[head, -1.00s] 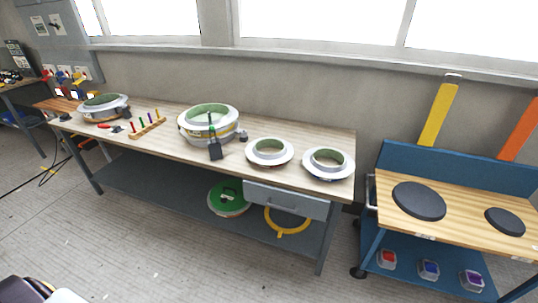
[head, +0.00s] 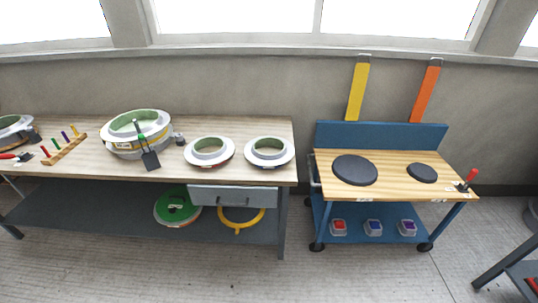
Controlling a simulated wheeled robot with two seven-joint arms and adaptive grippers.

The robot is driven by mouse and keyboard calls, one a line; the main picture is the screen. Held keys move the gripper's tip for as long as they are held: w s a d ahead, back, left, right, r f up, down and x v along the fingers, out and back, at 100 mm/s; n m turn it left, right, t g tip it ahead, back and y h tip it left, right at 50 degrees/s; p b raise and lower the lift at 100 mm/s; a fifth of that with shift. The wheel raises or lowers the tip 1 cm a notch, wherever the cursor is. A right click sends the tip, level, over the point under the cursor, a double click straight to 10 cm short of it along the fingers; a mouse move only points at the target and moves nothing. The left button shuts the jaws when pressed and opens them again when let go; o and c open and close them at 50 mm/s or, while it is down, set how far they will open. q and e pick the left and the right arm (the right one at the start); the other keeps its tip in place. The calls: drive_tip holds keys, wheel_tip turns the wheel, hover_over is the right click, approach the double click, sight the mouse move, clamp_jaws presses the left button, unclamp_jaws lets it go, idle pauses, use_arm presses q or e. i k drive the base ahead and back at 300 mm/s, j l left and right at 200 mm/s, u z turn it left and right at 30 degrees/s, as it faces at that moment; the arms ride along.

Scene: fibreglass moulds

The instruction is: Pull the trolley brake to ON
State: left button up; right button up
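The trolley (head: 381,133) stands right of the long bench, with a blue frame, a wooden top and black wheels. A small lever with a red handle (head: 472,175) sits at the right end of its top, and it looks like the brake. The lever leans a little to the right; any ON or OFF marking is too small to read. Neither of my grippers shows in the head view.
Two dark round pads (head: 355,170) lie on the trolley top. Yellow (head: 358,90) and orange (head: 426,92) upright bars stand behind it. The long bench (head: 80,170) holds several ring moulds. A dark-framed table (head: 520,268) is at the right edge. The floor in front is clear.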

sight(473, 173)
drive_tip(key=z, duration=1.65)
